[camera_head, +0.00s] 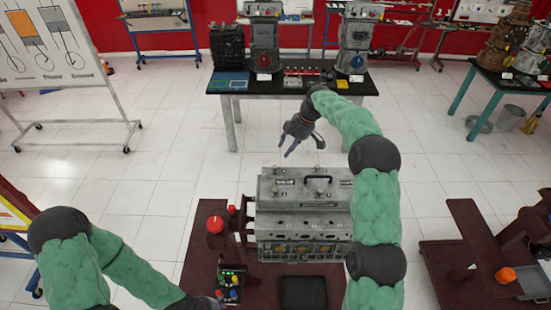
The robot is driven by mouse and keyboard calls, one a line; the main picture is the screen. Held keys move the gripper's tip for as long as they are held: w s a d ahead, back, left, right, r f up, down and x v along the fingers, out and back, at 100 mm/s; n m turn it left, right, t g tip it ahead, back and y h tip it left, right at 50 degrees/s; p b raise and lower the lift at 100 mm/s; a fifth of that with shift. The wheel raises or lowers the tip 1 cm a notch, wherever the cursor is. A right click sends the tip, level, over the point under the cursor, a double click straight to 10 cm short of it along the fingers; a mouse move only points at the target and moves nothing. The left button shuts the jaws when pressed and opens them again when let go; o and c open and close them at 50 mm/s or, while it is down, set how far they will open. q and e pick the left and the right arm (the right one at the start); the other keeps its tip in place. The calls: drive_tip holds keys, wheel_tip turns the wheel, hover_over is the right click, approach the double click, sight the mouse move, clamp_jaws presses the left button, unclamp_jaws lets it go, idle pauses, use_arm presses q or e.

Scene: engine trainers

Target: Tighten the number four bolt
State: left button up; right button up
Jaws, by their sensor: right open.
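A grey engine block (303,225) with a lighter valve cover (300,187) and a black handle on top stands on a dark red bench (200,262). Bolts are too small to tell apart, and no number four marking can be read. My right gripper (303,147) is open and empty. It appears above and beyond the far side of the engine, apart from it. My left arm comes in at the lower left, and only a bit of its gripper (212,303) shows at the bottom edge, so its fingers are hidden.
A small rack with coloured pieces (229,283) and a black tray (303,293) sit at the bench front. A red round object (215,224) is left of the engine. A black table (290,82) with engine parts stands behind. White floor lies clear between.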

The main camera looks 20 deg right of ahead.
sight(276, 167)
drive_tip(key=p+x, duration=0.2)
drive_tip(key=x, duration=0.6)
drive_tip(key=shift+f, duration=0.2)
drive_tip(key=shift+a+f+p, duration=0.25)
drive_tip(key=shift+f+p, duration=0.05)
drive_tip(key=shift+f, duration=0.3)
drive_tip(key=shift+w+a+f, duration=0.1)
drive_tip(key=shift+w+f, duration=0.05)
drive_tip(key=shift+f, duration=0.15)
drive_tip(key=shift+c, duration=1.4)
clamp_jaws()
